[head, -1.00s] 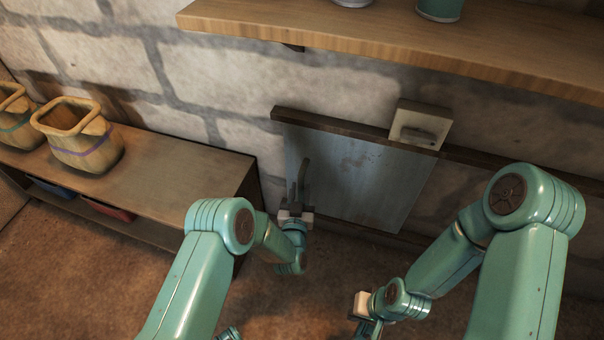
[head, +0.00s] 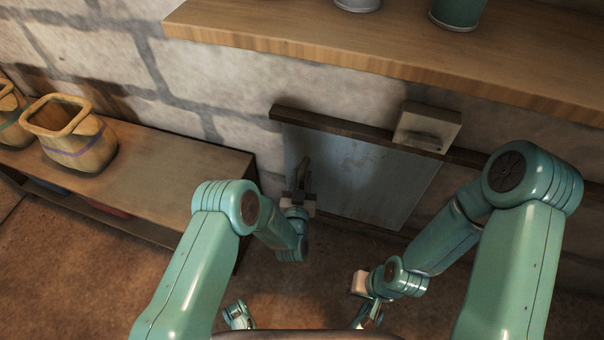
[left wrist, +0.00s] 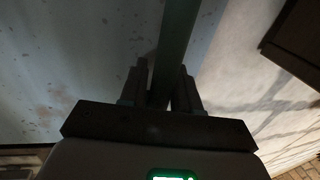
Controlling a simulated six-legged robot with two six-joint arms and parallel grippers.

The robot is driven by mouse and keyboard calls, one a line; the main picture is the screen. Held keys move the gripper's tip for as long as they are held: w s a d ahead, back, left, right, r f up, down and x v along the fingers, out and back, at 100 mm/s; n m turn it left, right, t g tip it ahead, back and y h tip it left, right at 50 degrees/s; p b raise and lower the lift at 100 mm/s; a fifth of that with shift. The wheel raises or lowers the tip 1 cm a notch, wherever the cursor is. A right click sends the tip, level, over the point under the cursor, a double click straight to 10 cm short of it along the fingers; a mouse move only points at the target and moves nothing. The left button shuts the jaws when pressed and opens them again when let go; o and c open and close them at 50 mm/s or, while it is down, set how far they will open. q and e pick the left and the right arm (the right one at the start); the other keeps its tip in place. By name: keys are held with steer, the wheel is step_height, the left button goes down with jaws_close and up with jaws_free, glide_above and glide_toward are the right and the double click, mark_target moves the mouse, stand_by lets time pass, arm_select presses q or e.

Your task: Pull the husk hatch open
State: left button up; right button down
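The husk hatch (head: 365,175) is a blue-grey, worn panel set low on the stone wall between dark wooden rails. In the head view it lies flat in line with the wall. A handle bar stands near its left edge; in the left wrist view the bar (left wrist: 178,40) runs up between my fingers. My left gripper (head: 299,180) is at this bar, with one finger close on each side, and looks shut on it. In the left wrist view the gripper (left wrist: 165,88) is dark and shadowed. My right gripper (head: 368,316) hangs low, away from the hatch; its fingers are unclear.
A pale block with a latch-like piece (head: 428,127) sits on the upper rail (head: 350,132) at the hatch's right. A wooden shelf (head: 350,45) juts out above. Brown floor lies below.

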arm_select(q)
steer(key=shift+r, duration=0.1)
steer(key=shift+w, duration=0.1)
jaws_close()
